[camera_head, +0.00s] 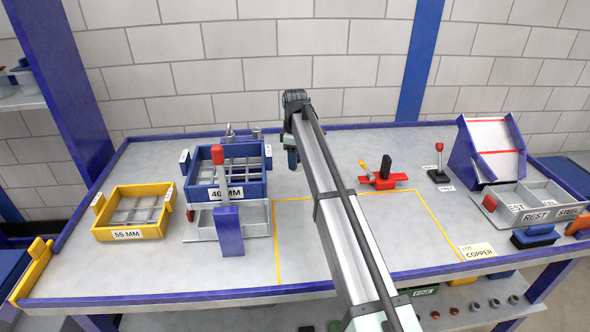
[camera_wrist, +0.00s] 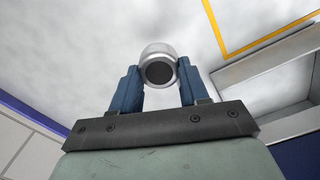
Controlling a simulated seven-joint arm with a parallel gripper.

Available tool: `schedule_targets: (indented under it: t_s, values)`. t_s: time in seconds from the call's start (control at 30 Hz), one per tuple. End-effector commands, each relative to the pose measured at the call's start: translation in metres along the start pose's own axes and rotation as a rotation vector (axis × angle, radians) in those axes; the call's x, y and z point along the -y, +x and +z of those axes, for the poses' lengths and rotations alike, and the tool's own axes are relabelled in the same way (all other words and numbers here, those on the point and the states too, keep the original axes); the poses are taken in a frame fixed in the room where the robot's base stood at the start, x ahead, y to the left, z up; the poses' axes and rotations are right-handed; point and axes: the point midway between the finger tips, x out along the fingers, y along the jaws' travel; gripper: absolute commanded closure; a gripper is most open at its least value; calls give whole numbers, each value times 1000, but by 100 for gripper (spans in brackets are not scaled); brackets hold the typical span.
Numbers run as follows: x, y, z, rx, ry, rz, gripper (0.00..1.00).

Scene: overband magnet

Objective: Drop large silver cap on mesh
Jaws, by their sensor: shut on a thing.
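My gripper (camera_wrist: 157,82) is shut on a silver cap (camera_wrist: 160,51), a rounded shiny piece with a dark round end, held between two blue fingers in the wrist view. In the head view my gripper (camera_head: 291,158) is right of the blue sieve, over the table; the cap cannot be made out there. The blue sieve (camera_head: 226,192), labelled 40 MM, has a mesh bottom and stands over a grey tray. A yellow sieve (camera_head: 127,234), labelled 55 MM, also with mesh, lies at the left.
A red clamp-like device (camera_head: 383,181), a small red-topped lever (camera_head: 439,165) and a grey REST tray (camera_head: 533,205) are to the right. A yellow outline marks bare table (camera_head: 420,235).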

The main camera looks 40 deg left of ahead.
Motion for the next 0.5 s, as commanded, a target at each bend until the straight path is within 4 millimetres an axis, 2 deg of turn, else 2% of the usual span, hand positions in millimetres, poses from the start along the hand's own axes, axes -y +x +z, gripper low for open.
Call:
schedule_targets:
  t_s: [0.1,0.2,0.5]
  values:
    - [-1,-20,0,-1,0,1,86]
    - [0,-29,0,0,0,0,86]
    - [0,-38,0,0,0,0,86]
